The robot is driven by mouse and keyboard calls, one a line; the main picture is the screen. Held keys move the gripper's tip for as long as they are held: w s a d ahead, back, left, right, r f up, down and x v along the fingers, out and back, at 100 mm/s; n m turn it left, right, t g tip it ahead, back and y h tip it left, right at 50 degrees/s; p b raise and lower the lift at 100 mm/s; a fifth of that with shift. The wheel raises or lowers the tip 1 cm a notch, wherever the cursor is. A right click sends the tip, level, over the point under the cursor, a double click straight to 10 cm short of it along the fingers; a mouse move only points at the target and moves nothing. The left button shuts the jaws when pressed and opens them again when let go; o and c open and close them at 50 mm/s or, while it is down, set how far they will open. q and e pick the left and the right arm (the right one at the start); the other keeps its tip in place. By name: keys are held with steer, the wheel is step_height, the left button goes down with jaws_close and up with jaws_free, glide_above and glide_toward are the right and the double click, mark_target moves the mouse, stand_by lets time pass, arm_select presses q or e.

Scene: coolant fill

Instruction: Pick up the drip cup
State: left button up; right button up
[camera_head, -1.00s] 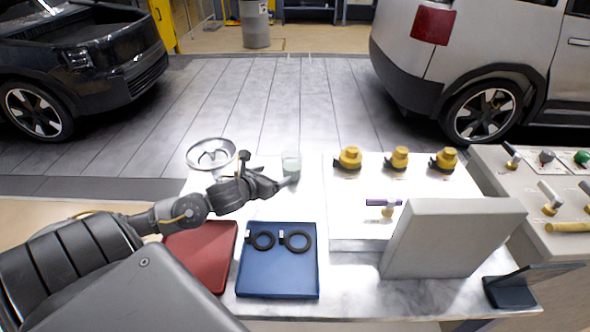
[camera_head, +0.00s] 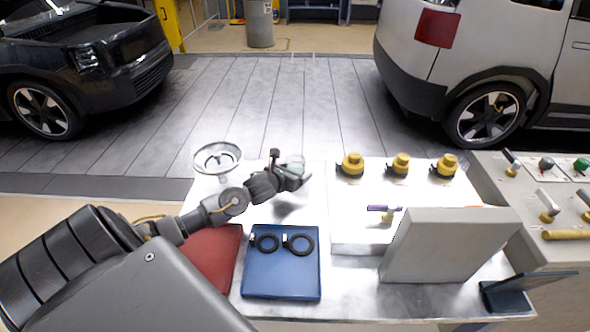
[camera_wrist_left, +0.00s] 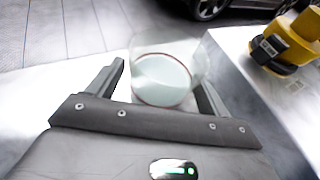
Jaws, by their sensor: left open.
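The drip cup (camera_head: 296,160) is a clear, see-through cup on the white table, partly hidden behind my left gripper (camera_head: 299,178) in the head view. In the left wrist view the cup (camera_wrist_left: 163,78) stands in the gap between the two fingers of my left gripper (camera_wrist_left: 160,88). The fingers are apart on either side of it. I cannot tell whether either finger touches it. My right gripper does not show.
A blue tray (camera_head: 282,279) with black rings and a red tray (camera_head: 214,262) lie nearer. Yellow-capped fittings (camera_head: 351,164) sit on a raised white panel to the right.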

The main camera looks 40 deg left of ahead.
arm_select(q)
steer(key=shift+w+f, duration=0.15)
steer(key=shift+w, duration=0.15)
steer(key=c, duration=0.9)
steer(key=shift+c, duration=1.3)
